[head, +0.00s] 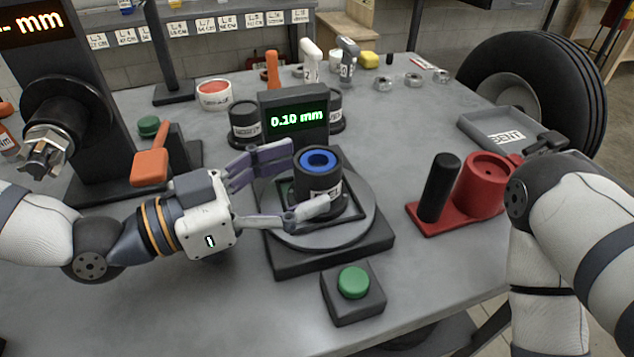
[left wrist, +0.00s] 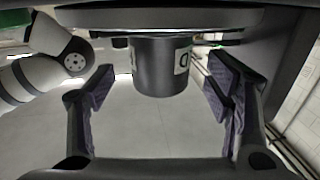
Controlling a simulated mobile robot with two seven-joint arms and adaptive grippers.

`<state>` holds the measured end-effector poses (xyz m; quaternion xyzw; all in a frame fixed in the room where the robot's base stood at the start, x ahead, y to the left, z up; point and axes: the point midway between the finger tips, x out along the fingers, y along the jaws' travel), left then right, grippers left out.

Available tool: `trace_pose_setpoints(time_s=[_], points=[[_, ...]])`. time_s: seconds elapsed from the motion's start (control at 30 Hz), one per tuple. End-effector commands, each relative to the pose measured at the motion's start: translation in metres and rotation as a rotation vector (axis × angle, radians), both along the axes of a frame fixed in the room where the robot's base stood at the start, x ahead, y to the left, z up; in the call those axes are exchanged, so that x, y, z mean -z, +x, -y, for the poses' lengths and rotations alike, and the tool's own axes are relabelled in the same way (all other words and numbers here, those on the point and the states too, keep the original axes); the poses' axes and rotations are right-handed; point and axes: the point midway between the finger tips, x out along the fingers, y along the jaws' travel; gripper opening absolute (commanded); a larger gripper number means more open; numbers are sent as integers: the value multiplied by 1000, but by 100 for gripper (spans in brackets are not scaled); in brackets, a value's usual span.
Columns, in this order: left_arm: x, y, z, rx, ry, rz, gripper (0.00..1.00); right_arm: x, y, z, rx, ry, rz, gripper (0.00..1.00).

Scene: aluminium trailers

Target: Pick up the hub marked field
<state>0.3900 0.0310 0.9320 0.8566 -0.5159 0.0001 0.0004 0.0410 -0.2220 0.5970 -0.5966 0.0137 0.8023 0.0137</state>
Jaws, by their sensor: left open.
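A black hub (head: 318,178) with a blue ring in its top stands upright on the round plate (head: 335,232) of a gauge stand. Its white label is partly hidden by a finger; in the left wrist view the hub (left wrist: 158,72) shows the label's edge with a letter like D, but the full word is not readable. My left gripper (head: 306,178) is open, one finger on each side of this hub. In the left wrist view the hub is between the fingers, with gaps on both sides. My right gripper (head: 545,147) is at the right, near a red fixture, its fingers unclear.
A display (head: 297,119) reading 0.10 mm stands behind the hub, with two more dark hubs (head: 244,120) beside it. A green button box (head: 353,290) is in front. A red fixture (head: 482,188) with a black post and a grey tray (head: 502,130) are at the right.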

Motion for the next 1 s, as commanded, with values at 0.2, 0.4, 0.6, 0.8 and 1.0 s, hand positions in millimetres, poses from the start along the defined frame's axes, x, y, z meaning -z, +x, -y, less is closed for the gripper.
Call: trace_pose_setpoints(time_s=[0.2,0.4,0.6,0.8,1.0], points=[[0,15,29,1,1,0,72,0,0,0,0,0,1,0],[0,16,30,0,0,1,72,0,0,0,0,0,1,0],[0,16,30,0,0,1,32,0,0,0,0,0,1,0],[-2,16,30,0,-3,5,0,0,0,0,0,0,1,0],[-3,16,30,0,-3,5,0,-1,1,0,0,0,3,0]])
